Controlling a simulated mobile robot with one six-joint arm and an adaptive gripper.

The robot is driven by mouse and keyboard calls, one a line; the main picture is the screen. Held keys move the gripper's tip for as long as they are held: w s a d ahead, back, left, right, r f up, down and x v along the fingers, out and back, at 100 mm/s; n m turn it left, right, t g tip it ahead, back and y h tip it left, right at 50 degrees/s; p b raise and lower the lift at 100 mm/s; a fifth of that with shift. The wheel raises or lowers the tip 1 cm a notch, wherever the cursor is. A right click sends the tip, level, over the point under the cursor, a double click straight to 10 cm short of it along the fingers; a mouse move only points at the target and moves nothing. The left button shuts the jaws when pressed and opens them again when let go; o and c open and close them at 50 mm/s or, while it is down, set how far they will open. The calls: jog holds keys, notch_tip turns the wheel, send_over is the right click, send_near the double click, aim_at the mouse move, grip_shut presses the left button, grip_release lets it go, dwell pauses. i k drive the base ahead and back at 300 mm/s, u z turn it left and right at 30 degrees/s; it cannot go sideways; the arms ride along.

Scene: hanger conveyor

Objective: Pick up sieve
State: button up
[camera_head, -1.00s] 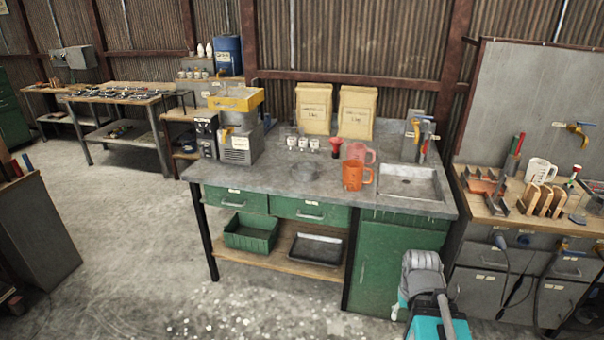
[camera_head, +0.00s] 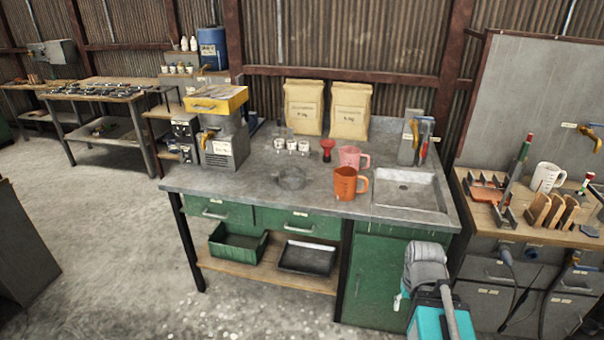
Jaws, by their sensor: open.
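A small round grey vessel (camera_head: 291,179), which looks like the sieve, sits on the grey worktop (camera_head: 235,183) left of an orange measuring jug (camera_head: 345,184). It is too small to make out any mesh. Part of my arm shows at the lower right, in front of the green cabinet and well apart from the vessel. I cannot make out my gripper's fingers.
A pink jug (camera_head: 350,156), a red funnel-like item (camera_head: 327,149) and small white-labelled jars (camera_head: 291,146) stand behind the vessel. A yellow-topped machine (camera_head: 218,125) is left, a sink (camera_head: 405,190) right. Paper bags (camera_head: 350,110) stand at the back. The worktop's front left is clear.

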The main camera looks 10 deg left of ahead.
aim_at(292, 179)
jog(key=i, duration=1.15)
jog(key=u, duration=0.05)
